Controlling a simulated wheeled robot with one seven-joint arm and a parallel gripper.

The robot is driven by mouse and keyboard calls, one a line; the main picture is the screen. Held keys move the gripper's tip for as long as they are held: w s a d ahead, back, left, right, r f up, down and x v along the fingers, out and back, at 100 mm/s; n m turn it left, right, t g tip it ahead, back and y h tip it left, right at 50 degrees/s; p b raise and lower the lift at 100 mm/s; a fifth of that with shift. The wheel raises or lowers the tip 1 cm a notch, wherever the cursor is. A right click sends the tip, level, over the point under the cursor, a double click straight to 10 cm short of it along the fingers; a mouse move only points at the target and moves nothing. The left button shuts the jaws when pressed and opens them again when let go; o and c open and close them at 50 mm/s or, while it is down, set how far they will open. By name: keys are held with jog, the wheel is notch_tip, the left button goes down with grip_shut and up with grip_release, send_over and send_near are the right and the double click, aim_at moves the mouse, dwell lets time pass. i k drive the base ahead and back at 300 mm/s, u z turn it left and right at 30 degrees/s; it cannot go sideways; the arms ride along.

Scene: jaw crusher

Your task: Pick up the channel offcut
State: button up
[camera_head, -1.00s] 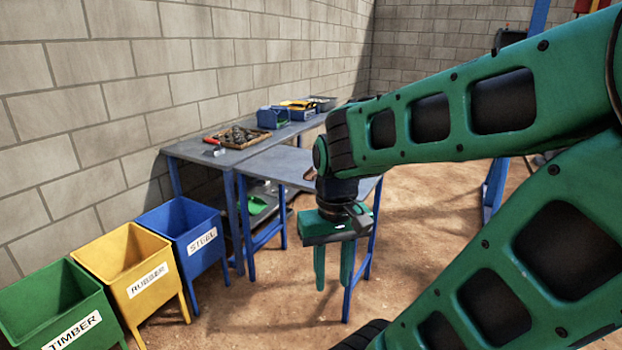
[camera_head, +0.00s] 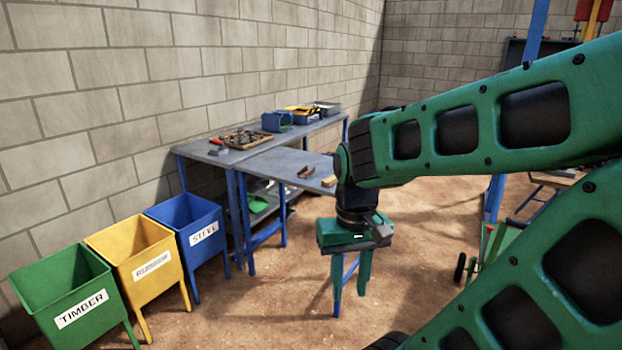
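A small rusty-brown piece (camera_head: 306,172), which looks like the channel offcut, lies on the near blue-legged table (camera_head: 270,162). A tan block (camera_head: 329,181) lies beside it to the right, close to my arm. My gripper (camera_head: 350,300) points down in front of the table, right of and lower in the picture than these pieces. Its two green fingers are apart with nothing seen between them. My wrist and arm hide the table's right end.
Timber (camera_head: 80,310), rubber (camera_head: 151,264) and steel (camera_head: 203,234) bins stand at left along the wall. The back bench (camera_head: 195,150) holds a wooden tray (camera_head: 248,139), a blue bin (camera_head: 276,121) and a grey block (camera_head: 218,150). A green cart stands at right. The floor between is open.

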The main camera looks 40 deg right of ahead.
aim_at(305, 173)
jog(key=z, duration=2.55)
jog(key=i, duration=1.8)
jog(key=u, duration=2.9)
